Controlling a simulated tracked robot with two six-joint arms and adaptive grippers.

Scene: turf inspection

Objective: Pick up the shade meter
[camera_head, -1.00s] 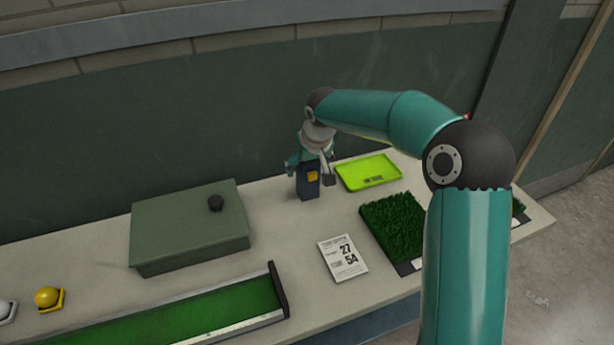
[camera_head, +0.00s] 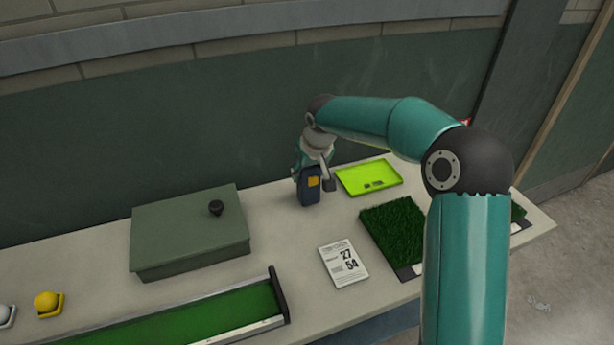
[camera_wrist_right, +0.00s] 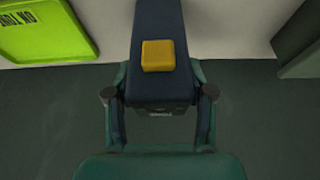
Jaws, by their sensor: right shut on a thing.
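The shade meter (camera_head: 309,190) is a dark navy block with a yellow-orange square on its face. It stands upright at the back of the bench, left of the lime tray. My right gripper (camera_head: 310,168) comes down on it from above and is shut on its upper part. In the right wrist view the meter (camera_wrist_right: 160,88) sits between the two teal fingers of the gripper (camera_wrist_right: 160,108), with its yellow square facing up in the picture. I cannot tell whether its base touches the bench. My left gripper is not in view.
A lime tray (camera_head: 370,170) lies just right of the meter. A turf sample (camera_head: 395,228) and a number card (camera_head: 344,263) lie in front. A green box (camera_head: 190,240) with a black knob stands left.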

